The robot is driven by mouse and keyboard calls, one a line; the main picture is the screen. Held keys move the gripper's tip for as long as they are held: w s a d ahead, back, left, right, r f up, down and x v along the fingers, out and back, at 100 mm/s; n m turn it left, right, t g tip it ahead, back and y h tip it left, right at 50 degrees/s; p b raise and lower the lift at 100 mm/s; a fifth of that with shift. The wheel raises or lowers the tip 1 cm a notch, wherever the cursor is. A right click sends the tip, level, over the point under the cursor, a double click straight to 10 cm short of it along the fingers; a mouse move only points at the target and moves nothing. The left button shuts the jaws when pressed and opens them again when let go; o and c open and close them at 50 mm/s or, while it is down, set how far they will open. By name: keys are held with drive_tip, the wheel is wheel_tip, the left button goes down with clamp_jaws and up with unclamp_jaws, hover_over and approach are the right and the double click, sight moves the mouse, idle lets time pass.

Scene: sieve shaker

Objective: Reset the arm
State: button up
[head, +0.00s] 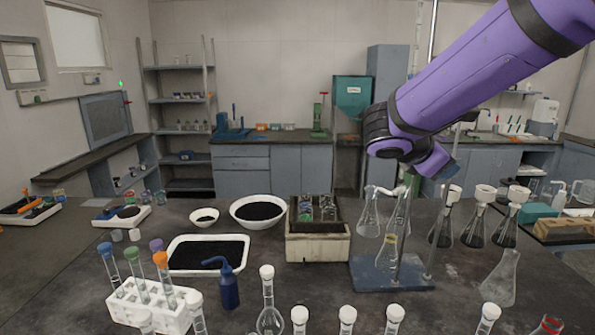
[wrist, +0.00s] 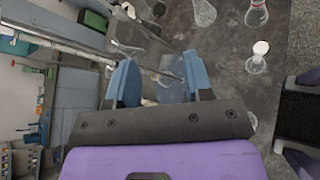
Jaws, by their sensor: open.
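My purple arm (head: 470,80) reaches in from the upper right in the head view and bends at a dark joint above the back of the bench. My gripper (wrist: 158,72) shows in the wrist view with two blue fingers spread apart and no object held between them.
Flasks with white tops (head: 475,225) stand right of the stand. A beige box (head: 318,248), a white bowl (head: 258,226) and a tray of black grains (head: 207,268) lie left. A tube rack (head: 150,308) and stoppered flasks line the front.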

drive_tip(key=s+d+m+g+y, duration=0.5)
drive_tip(key=s+m, duration=0.4)
drive_tip(key=s, duration=0.6)
drive_tip(key=s+a+m+t+y, duration=0.1)
drive_tip(key=s+m+t+y, duration=0.1)
drive_tip(key=s+m+y, duration=0.1)
drive_tip(key=s+a+f+m+t+y, duration=0.1)
drive_tip(key=s+m+y, duration=0.2)
drive_tip(key=s+m, duration=0.3)
drive_tip(key=shift+s+a+m+t, duration=0.3)
drive_tip(key=shift+s+a+t, duration=0.1)
drive_tip(key=shift+s, duration=0.55)
